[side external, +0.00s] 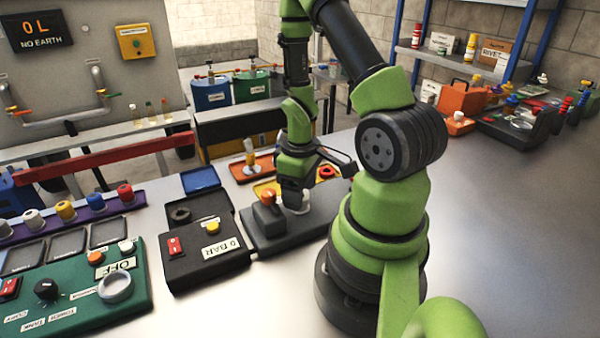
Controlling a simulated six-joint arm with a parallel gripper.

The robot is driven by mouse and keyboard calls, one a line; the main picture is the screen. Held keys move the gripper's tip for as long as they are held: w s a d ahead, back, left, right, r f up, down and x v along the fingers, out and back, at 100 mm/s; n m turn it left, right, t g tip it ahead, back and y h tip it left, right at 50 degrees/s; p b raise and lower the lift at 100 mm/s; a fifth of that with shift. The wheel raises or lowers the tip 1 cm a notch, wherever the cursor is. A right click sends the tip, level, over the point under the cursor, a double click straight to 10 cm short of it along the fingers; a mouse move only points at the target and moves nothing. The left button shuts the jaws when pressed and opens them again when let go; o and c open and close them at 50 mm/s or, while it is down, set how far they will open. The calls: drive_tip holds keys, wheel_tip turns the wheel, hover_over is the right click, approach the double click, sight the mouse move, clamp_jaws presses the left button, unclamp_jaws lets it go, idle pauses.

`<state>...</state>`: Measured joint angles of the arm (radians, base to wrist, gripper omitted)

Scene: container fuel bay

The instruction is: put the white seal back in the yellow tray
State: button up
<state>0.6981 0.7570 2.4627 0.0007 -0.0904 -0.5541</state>
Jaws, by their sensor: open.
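A red ring-like piece (327,172) shows at the tray's right side. My gripper (295,203) points down over the dark grey block (325,210) in front of the tray, with its jaws open. A small white piece (299,209), perhaps the white seal, shows low at the fingers, above or on the block. I cannot tell whether the fingers touch it.
An orange-topped knob (268,199) stands on the block's left part. A black box (207,252) with a "0 BAR" label and a green panel (80,290) are to the left. An orange tray (240,172) with a small upright item is behind.

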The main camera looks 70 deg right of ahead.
wheel_tip(320, 180, up, 9)
drive_tip(key=w+a+r+m+t, duration=0.2)
drive_tip(key=a+r+t, duration=0.3)
drive_tip(key=a+r, duration=0.6)
wheel_tip(320, 180, up, 2)
drive_tip(key=shift+r, duration=0.25)
drive_tip(key=shift+o, duration=0.2)
drive_tip(key=s+a+r+t+y, duration=0.1)
drive_tip(key=s+a+r+t, duration=0.1)
drive_tip(key=s+a+r, duration=0.1)
drive_tip(key=shift+a+m+y, duration=0.4)
drive_tip(key=shift+a, duration=0.25)
drive_tip(key=shift+o, duration=0.3)
drive_tip(key=shift+s+a+r, duration=0.15)
drive_tip(key=shift+a+r, duration=0.1)
